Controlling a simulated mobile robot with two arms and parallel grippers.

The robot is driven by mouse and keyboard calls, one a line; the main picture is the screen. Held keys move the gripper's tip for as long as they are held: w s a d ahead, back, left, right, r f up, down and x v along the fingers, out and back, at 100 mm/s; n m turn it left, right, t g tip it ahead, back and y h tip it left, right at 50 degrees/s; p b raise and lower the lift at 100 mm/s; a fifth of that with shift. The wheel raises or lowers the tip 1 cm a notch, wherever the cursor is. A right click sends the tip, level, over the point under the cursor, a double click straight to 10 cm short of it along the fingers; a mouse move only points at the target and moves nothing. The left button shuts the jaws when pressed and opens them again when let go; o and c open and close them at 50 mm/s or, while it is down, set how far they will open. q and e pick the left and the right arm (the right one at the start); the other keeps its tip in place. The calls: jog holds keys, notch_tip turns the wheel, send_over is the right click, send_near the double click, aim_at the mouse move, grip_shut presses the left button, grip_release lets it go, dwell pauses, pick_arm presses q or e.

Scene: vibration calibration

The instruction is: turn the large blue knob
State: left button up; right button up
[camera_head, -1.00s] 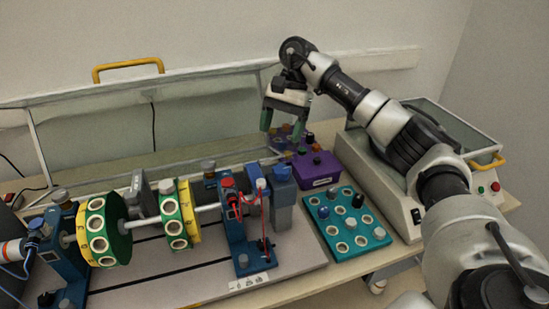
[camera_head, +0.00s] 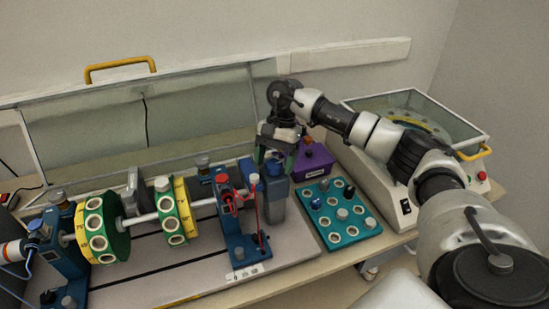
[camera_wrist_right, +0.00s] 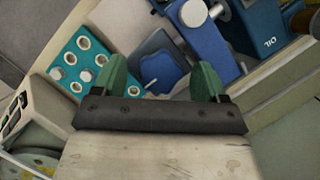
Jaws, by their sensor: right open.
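The large blue knob (camera_wrist_right: 160,72) is lobed and shows between the fingers of my right gripper (camera_wrist_right: 162,80) in the right wrist view. In the head view the blue knob (camera_head: 274,166) sits on top of a grey block (camera_head: 274,208), partly hidden by the gripper. My right gripper (camera_head: 274,160) is open, its green fingers pointing down on either side of the knob. I cannot tell if they touch it. My left gripper is not in view.
Left of the block is a blue bearing stand (camera_head: 230,205) with red wires, beside a shaft with green-yellow discs (camera_head: 175,215). A teal board (camera_head: 343,238) with studs and a purple box (camera_head: 312,160) lie to the right. A clear raised cover (camera_head: 200,118) stands behind.

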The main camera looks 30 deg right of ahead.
jog(key=c, duration=0.9)
jog(key=shift+f+m+t+b, duration=0.2)
jog(key=shift+m+t+b, duration=0.4)
jog(key=shift+m+b, duration=0.85)
jog(key=m+t+b, duration=0.1)
jog(key=m+b, duration=0.1)
jog(key=m, duration=0.2)
jog(key=shift+s+m+t+b, duration=0.1)
jog(key=shift+m+t+b, duration=0.2)
jog(key=shift+m+t, duration=0.1)
jog(key=m+t+b, duration=0.2)
jog(key=m, duration=0.3)
jog(key=shift+r, duration=0.1)
jog(key=m+t+h+b, duration=0.1)
jog(key=m+b, duration=0.1)
jog(key=m, duration=0.3)
jog(key=shift+s+r, duration=0.1)
jog(key=shift+r, duration=0.05)
jog(key=shift+m+h, duration=0.25)
jog(key=shift+h, duration=0.05)
